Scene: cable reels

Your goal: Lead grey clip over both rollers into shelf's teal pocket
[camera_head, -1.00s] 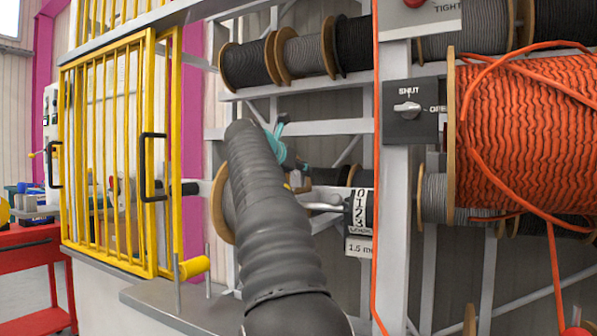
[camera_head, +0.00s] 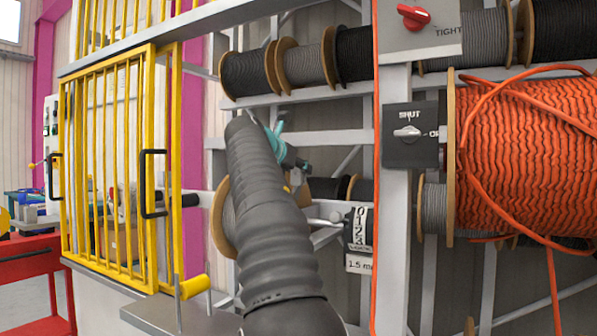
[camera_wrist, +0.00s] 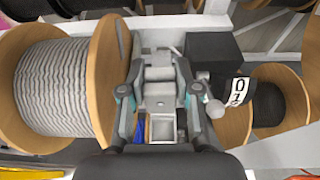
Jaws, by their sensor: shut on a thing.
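My gripper (camera_wrist: 160,82) shows in the wrist view with its two fingers closed around a small grey piece (camera_wrist: 158,90), which looks like the grey clip. In the head view my arm hides most of the gripper. Only teal and dark parts of my arm's end show beyond the grey sleeve. A yellow roller (camera_head: 194,287) sits on an upright pin at the grey ledge, well to the left and below the gripper. I cannot make out a second roller or the teal pocket for certain.
A wooden-flanged reel of grey cable (camera_wrist: 55,90) is close left of the gripper. A number counter (camera_wrist: 238,92) and a dark reel (camera_wrist: 270,103) are at its right. The yellow barred gate (camera_head: 110,170) and large orange reel (camera_head: 525,155) flank the rack.

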